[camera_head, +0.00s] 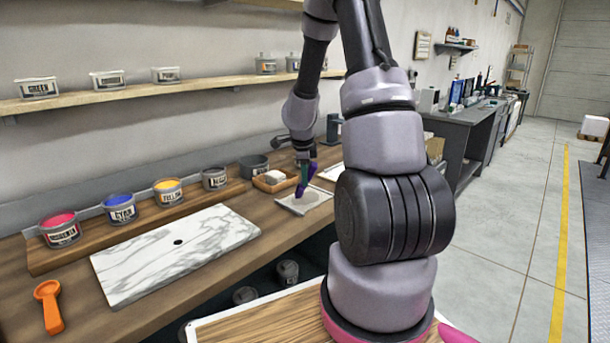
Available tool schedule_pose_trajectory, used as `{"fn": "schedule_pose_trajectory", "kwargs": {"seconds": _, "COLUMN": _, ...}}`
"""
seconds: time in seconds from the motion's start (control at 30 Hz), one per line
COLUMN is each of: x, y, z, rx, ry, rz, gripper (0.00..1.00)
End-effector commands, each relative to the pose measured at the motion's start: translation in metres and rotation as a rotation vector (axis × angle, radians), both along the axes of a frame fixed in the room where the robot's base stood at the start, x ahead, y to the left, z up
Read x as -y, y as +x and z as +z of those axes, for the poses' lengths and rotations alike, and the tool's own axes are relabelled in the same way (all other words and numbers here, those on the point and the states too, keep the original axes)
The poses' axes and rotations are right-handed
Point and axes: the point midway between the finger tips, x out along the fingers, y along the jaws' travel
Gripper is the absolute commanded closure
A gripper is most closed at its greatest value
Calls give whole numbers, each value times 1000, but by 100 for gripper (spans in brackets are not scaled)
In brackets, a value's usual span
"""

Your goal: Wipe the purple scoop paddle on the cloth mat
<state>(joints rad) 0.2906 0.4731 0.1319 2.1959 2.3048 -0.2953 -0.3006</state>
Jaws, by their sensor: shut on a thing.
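My gripper (304,163) is at the far end of my arm, low over the bench, and is shut on the purple scoop paddle (301,189). The paddle is small in view; its lower end points down over the cloth mat (318,205). I cannot tell whether it touches the mat. The mat is a pale grey square lying flat on the wooden bench, with a slightly darker patch in its middle. My wrist hides part of the paddle.
A marble slab (160,262) with a small dark spot lies left of the mat. Ink cans, including a red one (62,232) and a blue one (120,210), stand on a wooden riser behind it. A wooden tray (262,184) is beside the mat. An orange scoop (49,305) lies front left.

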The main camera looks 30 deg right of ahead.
Motion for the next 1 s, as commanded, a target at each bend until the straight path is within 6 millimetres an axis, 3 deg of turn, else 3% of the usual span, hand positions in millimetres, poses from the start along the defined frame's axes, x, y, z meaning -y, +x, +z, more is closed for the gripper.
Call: {"fn": "schedule_pose_trajectory", "kwargs": {"seconds": 1.0, "x": 7, "y": 2, "z": -13, "rx": 0, "ry": 1, "rz": -2, "gripper": 100}}
